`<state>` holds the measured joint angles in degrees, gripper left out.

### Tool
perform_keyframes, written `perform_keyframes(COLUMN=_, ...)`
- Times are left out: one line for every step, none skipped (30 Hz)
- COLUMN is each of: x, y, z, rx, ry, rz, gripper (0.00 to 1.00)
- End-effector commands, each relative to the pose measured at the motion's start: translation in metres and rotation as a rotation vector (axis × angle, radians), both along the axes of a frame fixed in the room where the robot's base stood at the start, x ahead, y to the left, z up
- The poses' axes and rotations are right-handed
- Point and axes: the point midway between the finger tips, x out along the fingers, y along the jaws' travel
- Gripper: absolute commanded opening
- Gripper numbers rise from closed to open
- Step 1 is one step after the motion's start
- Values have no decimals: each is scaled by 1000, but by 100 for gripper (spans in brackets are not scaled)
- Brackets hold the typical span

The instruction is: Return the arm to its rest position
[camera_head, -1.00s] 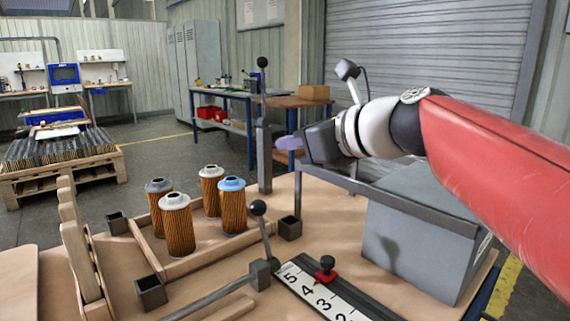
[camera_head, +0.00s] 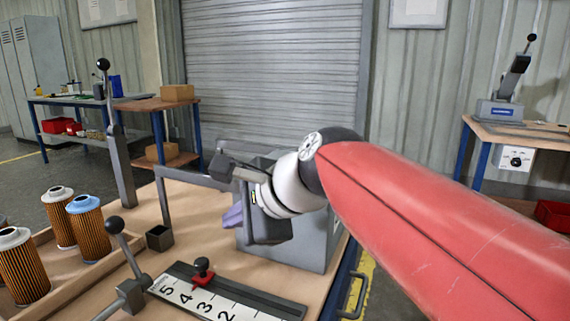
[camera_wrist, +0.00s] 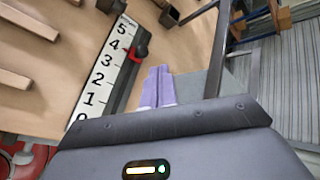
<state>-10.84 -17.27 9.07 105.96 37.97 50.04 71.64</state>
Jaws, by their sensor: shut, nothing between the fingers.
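My red arm reaches in from the right in the head view. My gripper (camera_head: 233,217) has purple fingers and hangs over the right part of the bench, in front of the grey box (camera_head: 315,235). In the wrist view the two purple fingers (camera_wrist: 157,87) lie side by side, closed together, with nothing seen between them. They are just right of the numbered scale (camera_wrist: 103,70). My gripper is apart from the filter cartridges (camera_head: 88,228) at the left.
A wooden bench (camera_head: 185,252) carries a scale with a red clamp (camera_head: 203,279), a black-knobbed lever (camera_head: 128,250) and a grey metal frame (camera_head: 165,205). A press (camera_head: 505,95) stands on another table at the right. Open floor lies at the far left.

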Motion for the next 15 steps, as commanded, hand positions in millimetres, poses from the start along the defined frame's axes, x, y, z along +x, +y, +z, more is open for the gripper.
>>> perform_keyframes(x=-11, y=-33, z=-22, rx=-144, ry=-82, rz=37, gripper=0)
perform_keyframes(x=-16, y=-51, z=-36, rx=-235, ry=-127, rz=71, gripper=0)
perform_keyframes(x=-25, y=-75, z=-53, rx=-354, ry=-178, rz=122, gripper=0)
perform_keyframes(x=-32, y=-93, z=-66, rx=-441, ry=-212, rz=164, gripper=0)
perform_keyframes(x=-40, y=-110, z=-79, rx=-527, ry=-240, rz=208, gripper=0)
perform_keyframes(x=-51, y=-131, z=-96, rx=-636, ry=-271, rz=274, gripper=0)
perform_keyframes(x=-60, y=-147, z=-108, rx=-714, ry=-289, rz=323, gripper=0)
perform_keyframes(x=-68, y=-161, z=-120, rx=-785, ry=-304, rz=375, gripper=0)
perform_keyframes(x=-79, y=-178, z=-134, rx=-872, ry=-318, rz=444, gripper=0)
perform_keyframes(x=-87, y=-189, z=-144, rx=-930, ry=-325, rz=493, gripper=0)
perform_keyframes(x=-95, y=-199, z=-153, rx=-982, ry=-331, rz=543, gripper=0)
perform_keyframes(x=-104, y=-210, z=-164, rx=-1040, ry=-335, rz=601, gripper=0)
perform_keyframes(x=-110, y=-218, z=-171, rx=-1076, ry=-336, rz=643, gripper=0)
perform_keyframes(x=-115, y=-224, z=-176, rx=-1107, ry=-338, rz=677, gripper=0)
perform_keyframes(x=-120, y=-230, z=-183, rx=-1138, ry=-340, rz=718, gripper=0)
